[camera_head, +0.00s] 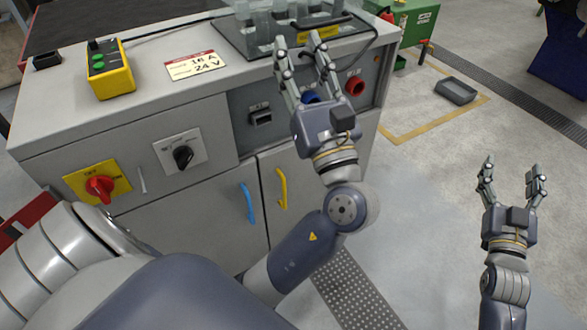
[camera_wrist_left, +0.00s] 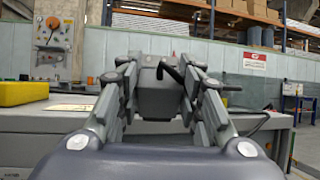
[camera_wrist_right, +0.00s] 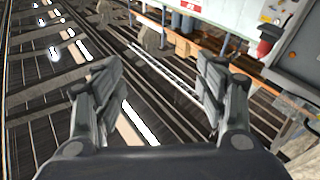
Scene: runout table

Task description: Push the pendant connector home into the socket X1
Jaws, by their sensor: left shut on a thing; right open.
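My left gripper (camera_head: 299,48) is in front of the cabinet's right part, fingers towards its top edge. In the left wrist view it is shut on a dark grey block, the pendant connector (camera_wrist_left: 158,92). In the head view the fingers mostly hide the connector. The socket X1, a dark rectangular socket (camera_head: 261,117), is on the cabinet front, left of and below the left fingertips. The connector is apart from it. The yellow pendant (camera_head: 110,78) with green buttons lies on the cabinet top at left. My right gripper (camera_head: 511,176) is open and empty over the floor at right.
A blue round socket (camera_head: 310,97) is partly behind my left gripper, and a red one (camera_head: 355,86) is right of it. A dark tray (camera_head: 232,38) with grey parts is on the cabinet top. Blue (camera_head: 247,203) and yellow (camera_head: 282,189) handles stick out below.

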